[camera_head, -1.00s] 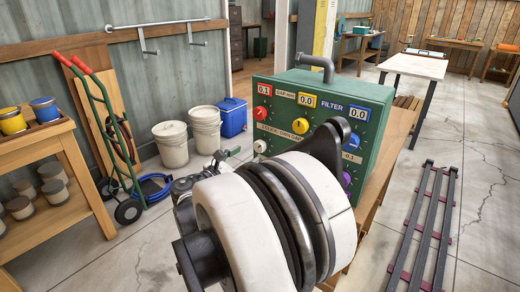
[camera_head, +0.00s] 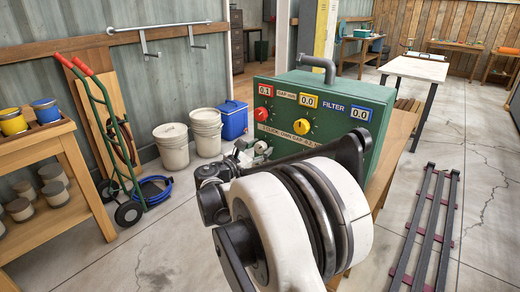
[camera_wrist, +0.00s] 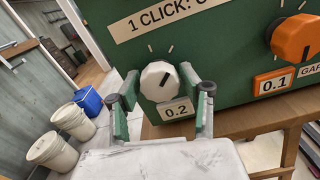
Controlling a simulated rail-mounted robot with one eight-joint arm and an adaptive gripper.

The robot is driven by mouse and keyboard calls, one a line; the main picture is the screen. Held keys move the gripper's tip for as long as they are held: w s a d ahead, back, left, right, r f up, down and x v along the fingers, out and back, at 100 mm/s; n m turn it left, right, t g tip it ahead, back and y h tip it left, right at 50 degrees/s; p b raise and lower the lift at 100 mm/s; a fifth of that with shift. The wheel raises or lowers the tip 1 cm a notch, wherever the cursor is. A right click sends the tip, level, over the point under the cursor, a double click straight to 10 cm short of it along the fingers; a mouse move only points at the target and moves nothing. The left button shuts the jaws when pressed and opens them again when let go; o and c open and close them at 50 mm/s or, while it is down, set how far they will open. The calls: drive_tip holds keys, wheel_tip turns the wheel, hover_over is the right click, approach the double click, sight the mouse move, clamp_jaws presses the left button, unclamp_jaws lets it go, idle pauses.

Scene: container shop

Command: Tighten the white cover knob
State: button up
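The white cover knob (camera_wrist: 156,80) is on the green box's front in the wrist view, above a white "0.2" label (camera_wrist: 177,110). A dark pointer line on it slants up and right. My gripper (camera_wrist: 160,77) is open, with one finger on either side of the knob; narrow gaps seem to show, but I cannot tell whether either finger touches it. In the head view, my gripper (camera_head: 247,152) is at the lower left of the green box (camera_head: 350,97), and my arm hides much of the box's lower front.
An orange knob (camera_wrist: 295,38) with a "0.1" label sits to the right in the wrist view. Red (camera_head: 261,115) and yellow (camera_head: 303,125) knobs show in the head view. White buckets (camera_head: 207,132) and a blue cooler (camera_head: 233,119) stand on the floor behind.

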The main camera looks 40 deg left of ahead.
drive_tip(key=c, duration=0.7)
drive_tip(key=shift+c, duration=0.2)
drive_tip(key=shift+m, duration=0.4)
drive_tip(key=m+b, duration=0.1)
drive_tip(key=m, duration=0.2)
drive_tip(key=shift+m, duration=0.3)
drive_tip(key=shift+m+b, duration=0.3)
drive_tip(key=shift+m, duration=1.9)
drive_tip(key=o, duration=1.2)
drive_tip(key=shift+s, duration=0.1)
